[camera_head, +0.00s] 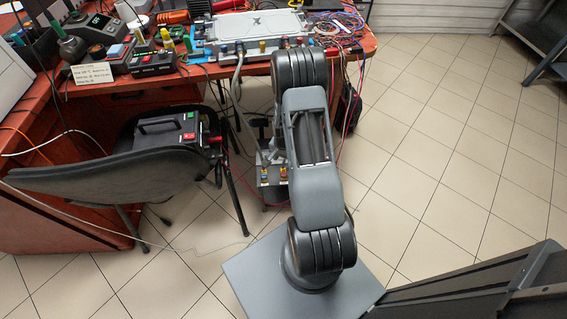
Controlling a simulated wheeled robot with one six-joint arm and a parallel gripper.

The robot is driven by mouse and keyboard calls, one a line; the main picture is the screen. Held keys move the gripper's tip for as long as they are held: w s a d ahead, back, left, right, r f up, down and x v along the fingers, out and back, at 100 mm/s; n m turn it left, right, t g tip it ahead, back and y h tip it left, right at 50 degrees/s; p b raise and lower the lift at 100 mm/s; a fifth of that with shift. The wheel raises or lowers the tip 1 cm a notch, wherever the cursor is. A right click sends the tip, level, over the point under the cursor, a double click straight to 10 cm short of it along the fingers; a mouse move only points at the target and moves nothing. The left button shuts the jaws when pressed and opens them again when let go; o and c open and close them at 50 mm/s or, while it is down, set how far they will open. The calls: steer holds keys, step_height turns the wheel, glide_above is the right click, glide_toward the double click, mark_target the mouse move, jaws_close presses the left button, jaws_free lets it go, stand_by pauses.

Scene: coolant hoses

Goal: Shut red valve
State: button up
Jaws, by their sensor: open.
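My arm rises from its base and bends over near the table's front edge, with the lower links folded down behind the upper one. Below the table edge, a small metal bracket or manifold (262,184) carries small coloured fittings.
The red table (190,75) holds a white metal box (253,33), instruments and tangled wires (340,28). A dark chair (110,168) bears a black case with a handle (180,132) on the left. Hoses and cables hang by the table edge. Tiled floor (440,150) is clear on the right.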

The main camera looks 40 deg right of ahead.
steer(key=shift+r, duration=1.35)
